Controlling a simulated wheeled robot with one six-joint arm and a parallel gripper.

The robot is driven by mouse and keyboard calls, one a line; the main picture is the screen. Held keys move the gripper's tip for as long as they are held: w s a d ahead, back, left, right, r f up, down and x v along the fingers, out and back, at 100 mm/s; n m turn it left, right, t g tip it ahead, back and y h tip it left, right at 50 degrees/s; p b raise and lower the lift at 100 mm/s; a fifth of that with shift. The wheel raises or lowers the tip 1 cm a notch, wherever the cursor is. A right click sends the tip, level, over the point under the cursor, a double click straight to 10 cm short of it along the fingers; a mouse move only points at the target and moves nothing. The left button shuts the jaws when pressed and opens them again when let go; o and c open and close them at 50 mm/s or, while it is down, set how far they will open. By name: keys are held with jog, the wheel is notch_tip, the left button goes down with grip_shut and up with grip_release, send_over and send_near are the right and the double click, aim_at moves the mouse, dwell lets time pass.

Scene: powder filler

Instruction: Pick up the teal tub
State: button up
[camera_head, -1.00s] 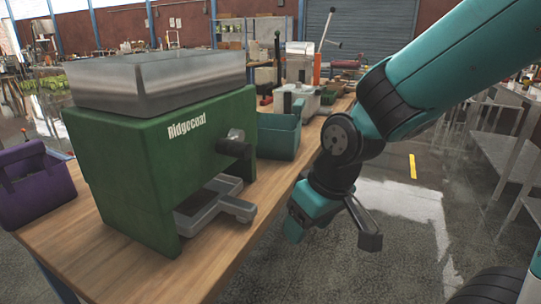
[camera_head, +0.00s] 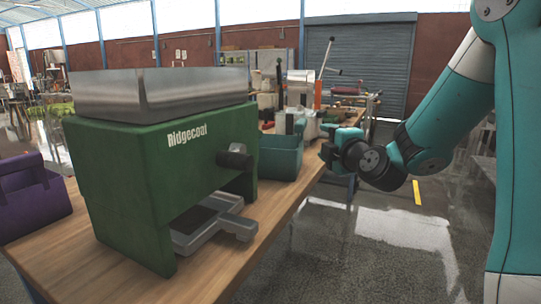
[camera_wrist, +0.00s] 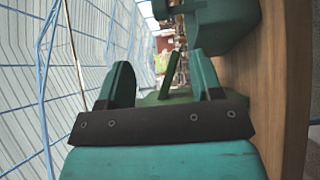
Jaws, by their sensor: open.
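The teal tub (camera_head: 282,157) stands on the wooden table just beyond the green machine, whose body hides its left part in the head view. A dark teal box-like shape that looks like the tub (camera_wrist: 228,28) shows at the top of the wrist view, against the table. My gripper (camera_head: 326,146) is right of the tub in the head view, near its rim height and apart from it. In the wrist view my gripper's fingers (camera_wrist: 160,64) are spread, with nothing held between them.
The green Ridgecoat machine (camera_head: 165,170) with a metal hopper and grey tray (camera_head: 212,228) fills the near table. A purple caddy (camera_head: 32,200) is at the left. Tools and equipment crowd the far table. Open floor lies right of the table edge.

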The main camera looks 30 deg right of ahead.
aim_at(299, 126)
jog(key=w+p, duration=0.2)
jog(key=w, duration=0.1)
jog(key=w+d+p, duration=0.1)
jog(key=w+p, duration=0.1)
jog(key=w, duration=0.2)
jog(key=w+p, duration=0.2)
jog(key=w, duration=0.2)
jog(key=shift+d+r, duration=0.15)
jog(key=w+p, duration=0.2)
jog(key=w, duration=0.1)
jog(key=w+p, duration=0.1)
jog(key=shift+w+d, duration=0.4)
jog(key=shift+w+f, duration=0.25)
jog(key=shift+w, duration=0.25)
jog(key=shift+r, duration=0.1)
grip_shut()
